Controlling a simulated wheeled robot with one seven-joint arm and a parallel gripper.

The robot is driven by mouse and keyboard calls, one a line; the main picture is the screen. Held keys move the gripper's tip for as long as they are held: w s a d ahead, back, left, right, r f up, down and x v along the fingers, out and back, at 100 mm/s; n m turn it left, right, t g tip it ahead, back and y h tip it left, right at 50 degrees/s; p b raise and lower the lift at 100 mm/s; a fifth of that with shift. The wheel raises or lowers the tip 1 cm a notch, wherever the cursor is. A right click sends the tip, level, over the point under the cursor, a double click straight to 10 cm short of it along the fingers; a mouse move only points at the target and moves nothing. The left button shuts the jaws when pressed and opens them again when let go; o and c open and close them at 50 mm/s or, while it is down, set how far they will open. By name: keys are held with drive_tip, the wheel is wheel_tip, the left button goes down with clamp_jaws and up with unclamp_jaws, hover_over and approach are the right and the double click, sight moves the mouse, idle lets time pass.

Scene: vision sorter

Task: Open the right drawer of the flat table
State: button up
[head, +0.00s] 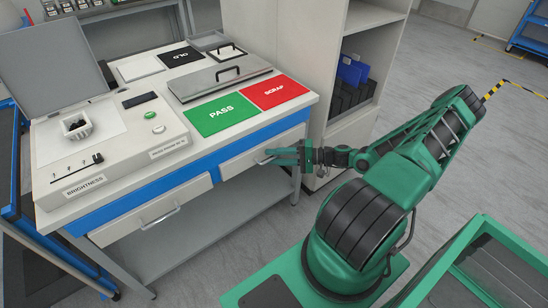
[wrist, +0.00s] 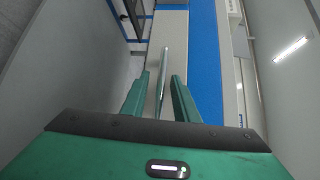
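The flat table (head: 190,172) has a white top and a blue front band in the head view. Its right drawer (head: 236,165) has a pale front that looks shut. A metal bar handle (wrist: 164,72) is on that front, and its left end shows in the head view. My gripper (head: 282,154) is at the handle and hides part of it. In the wrist view my gripper (wrist: 160,98) is open, with the bar between its two green fingers and gaps on both sides. I cannot tell whether a finger touches the bar.
The left drawer (head: 130,222) looks shut, with its own handle (head: 160,218). A shelf cabinet (head: 265,40) stands behind the table's right end. Green PASS (head: 221,114) and red SCRAP (head: 274,92) mats lie on top. The floor before the drawers is clear up to my base.

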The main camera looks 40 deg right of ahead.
clamp_jaws()
drive_tip(key=s+d, duration=0.1)
drive_tip(key=s, duration=2.7)
drive_tip(key=shift+s, duration=0.4)
unclamp_jaws()
